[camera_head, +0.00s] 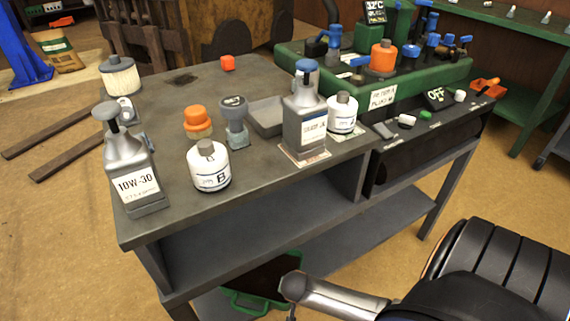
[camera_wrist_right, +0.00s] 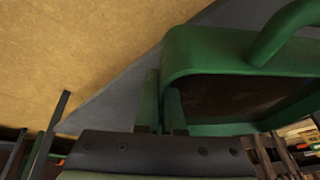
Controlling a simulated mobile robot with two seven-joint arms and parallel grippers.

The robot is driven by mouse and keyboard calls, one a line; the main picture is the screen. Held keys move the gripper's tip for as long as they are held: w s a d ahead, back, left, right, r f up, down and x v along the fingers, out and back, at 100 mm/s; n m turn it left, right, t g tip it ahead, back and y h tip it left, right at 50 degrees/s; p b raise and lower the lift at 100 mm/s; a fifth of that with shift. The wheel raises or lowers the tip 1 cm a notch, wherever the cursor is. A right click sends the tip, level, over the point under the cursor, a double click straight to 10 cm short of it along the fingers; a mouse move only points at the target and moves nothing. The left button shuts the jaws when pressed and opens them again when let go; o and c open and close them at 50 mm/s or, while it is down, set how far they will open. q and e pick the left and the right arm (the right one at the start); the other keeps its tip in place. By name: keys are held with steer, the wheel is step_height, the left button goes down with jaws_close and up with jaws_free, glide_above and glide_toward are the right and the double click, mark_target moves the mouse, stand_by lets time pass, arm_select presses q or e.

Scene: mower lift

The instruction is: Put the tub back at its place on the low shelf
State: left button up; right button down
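The green tub (camera_head: 281,270), with a dark inside, is low under the front of the bench in the head view, its green handle (camera_head: 243,306) towards me. The bench hides part of it. In the right wrist view, the tub's green rim (camera_wrist_right: 205,48) and a curved handle fill the upper right. My right gripper (camera_wrist_right: 160,128) is at the tub's near end, its fingertips close together on either side of a green part of it. It looks shut on the tub, though the contact is dark. The low shelf (camera_head: 208,306) shows only partly. My left gripper is out of view.
The bench (camera_head: 270,180) has a higher shelf (camera_head: 260,245) above the tub, which looks bare. Bottles, caps and a grey tray crowd the bench top. A bench leg (camera_head: 445,190) stands at the right. Open floor (camera_head: 60,240) lies to the left.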

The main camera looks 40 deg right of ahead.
steer(key=w+f+b, duration=0.1)
steer(key=w+f, duration=0.1)
steer(key=f, duration=0.1)
steer(key=shift+w+a+f+b, duration=0.15)
steer(key=shift+w+a+b, duration=0.2)
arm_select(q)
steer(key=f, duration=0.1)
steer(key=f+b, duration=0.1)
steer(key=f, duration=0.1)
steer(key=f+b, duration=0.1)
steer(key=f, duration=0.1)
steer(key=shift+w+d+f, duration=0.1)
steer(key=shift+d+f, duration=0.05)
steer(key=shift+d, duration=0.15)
arm_select(e)
steer(key=f, duration=0.3)
steer(key=shift+w+a+f, duration=0.1)
steer(key=shift+w+f, duration=0.15)
steer(key=shift+f, duration=0.2)
steer(key=c, duration=1)
jaws_free()
steer(key=shift+c, duration=0.2)
